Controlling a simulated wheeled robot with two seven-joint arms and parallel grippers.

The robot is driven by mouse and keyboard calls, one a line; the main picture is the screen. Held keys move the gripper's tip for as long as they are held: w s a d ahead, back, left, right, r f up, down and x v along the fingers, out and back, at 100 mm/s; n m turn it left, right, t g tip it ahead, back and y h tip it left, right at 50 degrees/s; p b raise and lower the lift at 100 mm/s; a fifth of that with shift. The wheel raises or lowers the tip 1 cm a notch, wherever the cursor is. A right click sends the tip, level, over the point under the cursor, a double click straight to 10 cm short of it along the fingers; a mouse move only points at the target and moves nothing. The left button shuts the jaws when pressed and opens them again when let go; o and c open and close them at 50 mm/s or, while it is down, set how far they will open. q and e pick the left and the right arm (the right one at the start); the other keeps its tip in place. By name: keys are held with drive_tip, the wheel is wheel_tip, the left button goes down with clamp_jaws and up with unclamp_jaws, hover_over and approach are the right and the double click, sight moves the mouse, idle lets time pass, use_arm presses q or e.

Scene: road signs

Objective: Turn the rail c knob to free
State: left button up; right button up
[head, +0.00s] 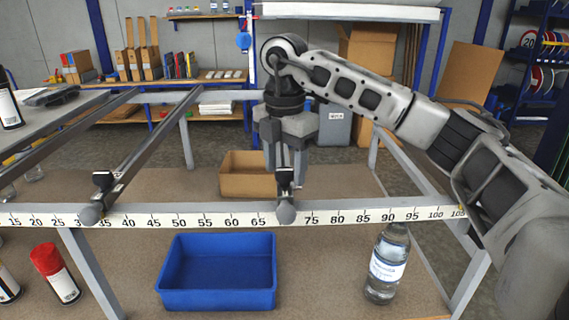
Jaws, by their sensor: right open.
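My right gripper (284,162) points straight down over the front rail with its fingers apart. A grey round knob (285,213) with a black clamp piece sits on the ruler-marked front rail (345,214), near the 70 mark. The gripper is just above and behind this knob, and the black piece shows between the fingers; I cannot tell if they touch. A second grey knob (92,214) with a black piece sits near the 33 mark, at the end of a long grey rail (150,153). No letters show, so I cannot tell which is rail c. My left gripper is out of view.
Below the rail are a blue bin (218,302), a clear labelled bottle (387,266) and a red-capped can (55,273). A cardboard box (232,184) sits behind the rail. Metal frame legs stand at both sides.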

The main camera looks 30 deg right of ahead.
drive_tip(key=c, duration=1)
